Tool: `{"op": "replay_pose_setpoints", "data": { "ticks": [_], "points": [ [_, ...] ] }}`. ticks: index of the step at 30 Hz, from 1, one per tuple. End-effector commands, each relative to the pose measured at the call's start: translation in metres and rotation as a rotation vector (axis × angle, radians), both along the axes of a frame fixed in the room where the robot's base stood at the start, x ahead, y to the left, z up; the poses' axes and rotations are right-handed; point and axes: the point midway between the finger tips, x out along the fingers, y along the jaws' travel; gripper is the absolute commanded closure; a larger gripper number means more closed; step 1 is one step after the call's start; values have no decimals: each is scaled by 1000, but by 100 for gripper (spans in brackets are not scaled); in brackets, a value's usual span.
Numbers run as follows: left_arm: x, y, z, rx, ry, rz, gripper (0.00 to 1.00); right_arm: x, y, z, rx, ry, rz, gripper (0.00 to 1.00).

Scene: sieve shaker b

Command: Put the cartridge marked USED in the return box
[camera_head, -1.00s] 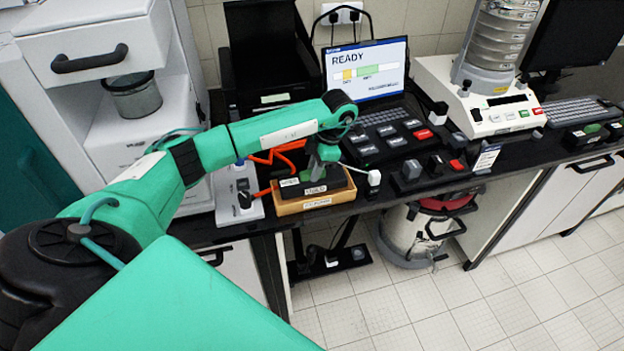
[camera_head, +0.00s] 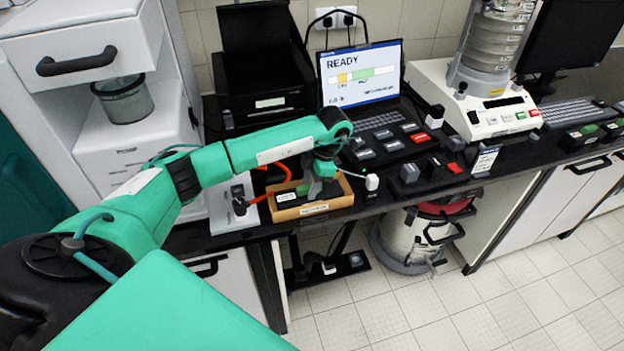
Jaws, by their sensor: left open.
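The return box (camera_head: 313,209) is a light wooden tray with a white label on its front, at the bench's front edge left of centre. A dark cartridge with a white label (camera_head: 287,197) lies in its left part, with a green piece (camera_head: 303,190) beside it. The writing is too small to read, so I cannot tell whether it says USED. My left gripper (camera_head: 322,184) is open and points down over the box. Its fingers and wrist hide part of the inside. My right gripper is not in view.
A laptop (camera_head: 362,75) reading READY stands behind. Right of the box are a small white cube (camera_head: 372,182), grey blocks (camera_head: 409,172) and a red-topped block (camera_head: 455,168). A sieve shaker (camera_head: 490,115) stands farther right. A red-and-orange cable or tool lies left, behind the box.

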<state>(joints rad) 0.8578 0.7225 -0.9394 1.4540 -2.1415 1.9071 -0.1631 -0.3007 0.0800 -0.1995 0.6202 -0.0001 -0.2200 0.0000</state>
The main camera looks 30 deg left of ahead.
Motion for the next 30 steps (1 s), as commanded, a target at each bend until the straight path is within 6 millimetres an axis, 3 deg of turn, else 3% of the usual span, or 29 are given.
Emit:
{"op": "replay_pose_setpoints", "data": {
  "ticks": [5,11,21,30],
  "points": [
    [3,-2,10,0,-4,-1,58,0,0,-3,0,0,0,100],
    [12,-9,45,0,-6,-1,58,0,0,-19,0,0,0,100],
    [22,-18,92,1,-5,0,58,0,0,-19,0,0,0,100],
    [27,-22,115,0,-1,0,58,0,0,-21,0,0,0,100]
  ]
}}
